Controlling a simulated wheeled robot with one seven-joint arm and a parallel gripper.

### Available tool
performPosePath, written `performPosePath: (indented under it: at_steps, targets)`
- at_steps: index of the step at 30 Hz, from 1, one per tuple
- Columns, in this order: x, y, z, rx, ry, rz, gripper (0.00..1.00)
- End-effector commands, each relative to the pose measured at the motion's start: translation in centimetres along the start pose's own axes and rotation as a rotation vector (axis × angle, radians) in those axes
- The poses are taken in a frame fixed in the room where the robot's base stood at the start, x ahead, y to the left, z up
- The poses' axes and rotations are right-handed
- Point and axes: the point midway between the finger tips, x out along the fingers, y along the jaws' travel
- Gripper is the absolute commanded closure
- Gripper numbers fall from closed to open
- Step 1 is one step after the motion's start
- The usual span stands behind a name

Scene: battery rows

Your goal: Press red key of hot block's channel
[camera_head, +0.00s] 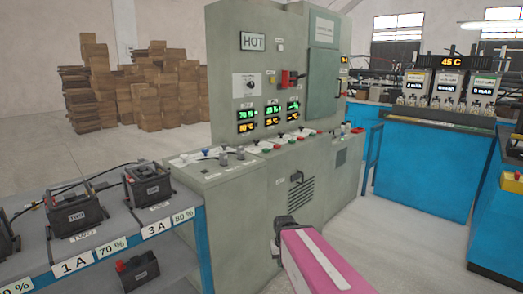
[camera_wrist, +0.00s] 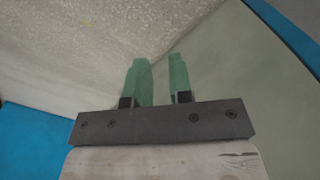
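The grey cabinet (camera_head: 225,90) carries a sign (camera_head: 252,42) reading HOT. Its front has three columns of readouts (camera_head: 270,116), green above orange; the left one seems to read 70 % over 80 C, the others are hard to read. Small red keys show on the cabinet's ledge, one near its middle (camera_head: 265,146); which channel each serves is too small to tell. My gripper (camera_head: 286,222) is low in front of the cabinet, below and apart from the ledge. In the wrist view its two green fingers (camera_wrist: 161,72) stand apart with nothing between them.
Black batteries (camera_head: 148,184) stand on the left shelf (camera_head: 118,220), labelled with amps and percentages. Cardboard boxes (camera_head: 150,90) are piled behind. Floor (camera_head: 385,235) between cabinet and bench is clear.

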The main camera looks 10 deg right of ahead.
Motion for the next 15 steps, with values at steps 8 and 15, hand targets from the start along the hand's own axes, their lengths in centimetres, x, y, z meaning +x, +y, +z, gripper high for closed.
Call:
performPosePath:
  at_steps: [8, 15]
  targets:
    - [0.00, 0.00, 0.00, 0.000, 0.000, 0.000, 1.00]
    - [0.00, 0.00, 0.00, 0.000, 0.000, 0.000, 1.00]
